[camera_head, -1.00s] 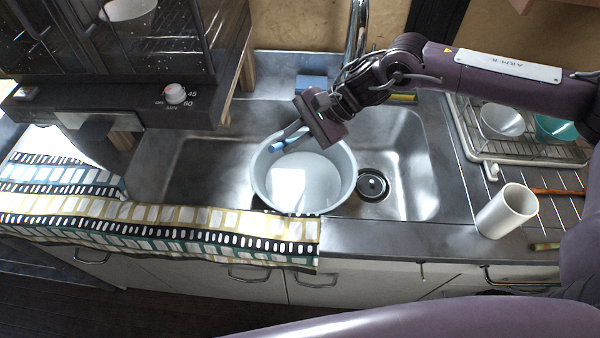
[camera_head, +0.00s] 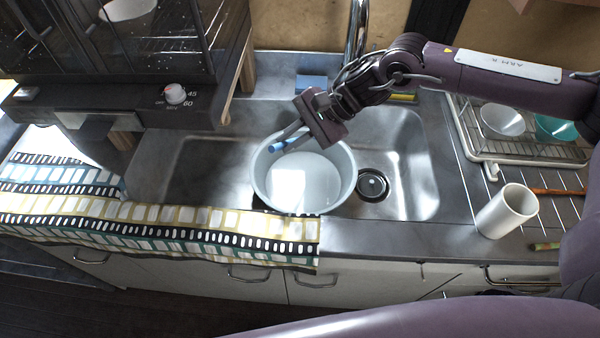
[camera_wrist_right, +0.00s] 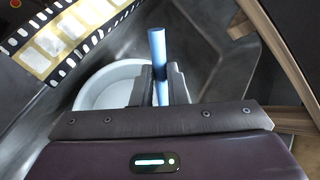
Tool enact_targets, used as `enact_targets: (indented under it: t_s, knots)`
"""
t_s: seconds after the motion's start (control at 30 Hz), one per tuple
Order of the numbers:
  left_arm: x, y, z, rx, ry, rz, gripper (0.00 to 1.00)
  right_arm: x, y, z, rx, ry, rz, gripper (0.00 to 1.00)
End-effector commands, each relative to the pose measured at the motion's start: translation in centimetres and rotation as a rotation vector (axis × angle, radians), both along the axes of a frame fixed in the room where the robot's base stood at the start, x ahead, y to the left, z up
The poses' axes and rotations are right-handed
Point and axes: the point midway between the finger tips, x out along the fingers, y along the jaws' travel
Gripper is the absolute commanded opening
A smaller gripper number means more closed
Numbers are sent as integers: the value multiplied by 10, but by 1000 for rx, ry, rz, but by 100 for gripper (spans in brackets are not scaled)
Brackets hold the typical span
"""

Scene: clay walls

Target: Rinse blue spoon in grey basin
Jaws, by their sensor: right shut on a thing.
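The grey basin (camera_head: 345,190) stands in the metal sink and holds clear liquid that reflects light. My right gripper (camera_head: 290,135) is over the back left part of the basin, shut on the blue spoon (camera_head: 277,147). The spoon's blue end sticks out past the fingers toward the left. In the right wrist view the spoon (camera_wrist_right: 157,48) stands between the two fingers (camera_wrist_right: 161,85), with the basin (camera_wrist_right: 95,90) behind to the left. The rest of the spoon is hidden, and I cannot tell whether it touches the liquid. My left gripper is not in view.
The sink drain (camera_head: 372,184) is right of the basin. A white cup (camera_head: 506,211) and a dish rack (camera_head: 480,150) with bowls stand at the right. A patterned towel (camera_head: 160,225) covers the front left edge. A dark oven-like appliance (camera_head: 120,60) overhangs the left.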

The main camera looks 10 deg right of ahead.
Motion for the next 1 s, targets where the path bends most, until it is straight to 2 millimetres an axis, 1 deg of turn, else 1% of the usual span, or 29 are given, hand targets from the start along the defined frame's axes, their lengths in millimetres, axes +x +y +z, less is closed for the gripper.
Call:
enact_targets:
  t_s: [0.33,0.43,0.8,1.0]
  knots:
    - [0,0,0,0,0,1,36,0,0,0,0,0,0,0]
    - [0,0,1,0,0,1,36,0,0,3,1,-1,0,0]
    - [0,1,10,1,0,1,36,0,0,37,1,-2,0,0]
    - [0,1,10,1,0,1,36,0,0,40,0,1,-1,0]
